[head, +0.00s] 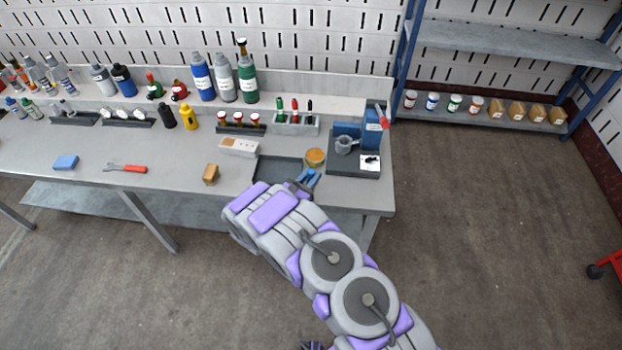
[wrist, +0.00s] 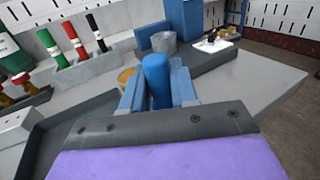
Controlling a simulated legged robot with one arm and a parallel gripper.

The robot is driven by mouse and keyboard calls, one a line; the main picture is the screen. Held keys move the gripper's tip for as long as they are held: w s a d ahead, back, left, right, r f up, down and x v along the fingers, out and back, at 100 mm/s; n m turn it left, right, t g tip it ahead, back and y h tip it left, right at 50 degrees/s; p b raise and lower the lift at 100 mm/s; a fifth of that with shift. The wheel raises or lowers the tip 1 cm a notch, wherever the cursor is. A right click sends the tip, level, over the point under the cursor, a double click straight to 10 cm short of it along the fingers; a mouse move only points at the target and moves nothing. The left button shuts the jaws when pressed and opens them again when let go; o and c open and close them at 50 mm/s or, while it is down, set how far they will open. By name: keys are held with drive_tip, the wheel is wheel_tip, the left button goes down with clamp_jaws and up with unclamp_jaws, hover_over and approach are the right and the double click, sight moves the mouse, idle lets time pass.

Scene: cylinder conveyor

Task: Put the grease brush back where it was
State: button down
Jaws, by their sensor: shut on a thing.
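My gripper (wrist: 157,92) is shut around an upright blue rounded handle (wrist: 156,75), which I take to be the grease brush. Only its handle shows clearly; the bristle end is hidden. In the head view my gripper (head: 306,179) is over the front of the bench, between the dark tray and the grey station. An orange-topped round tin (head: 315,157) stands just behind my gripper. Its edge also shows in the wrist view (wrist: 126,76), behind the left finger. A grey cup holder (head: 345,144) stands on the dark station base (head: 354,170).
Blue blocks (head: 347,130) and a red-handled tool (head: 382,116) stand at the station's back. A dark shallow tray (head: 278,170) lies left of my gripper. A rack of markers (head: 295,124) is behind. The bench's right front corner is bare.

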sight(311, 176)
drive_tip(key=shift+w+a+f, duration=0.1)
drive_tip(key=shift+w, duration=1.4)
wheel_tip(311, 176, down, 4)
drive_tip(key=shift+w+r+b, duration=0.1)
drive_tip(key=shift+r+b, duration=0.05)
drive_tip(key=shift+b, duration=0.7)
drive_tip(key=c, duration=0.9)
unclamp_jaws()
drive_tip(key=shift+p+v, duration=1.25)
drive_tip(key=shift+v, duration=4.8)
drive_tip(key=shift+r, duration=0.1)
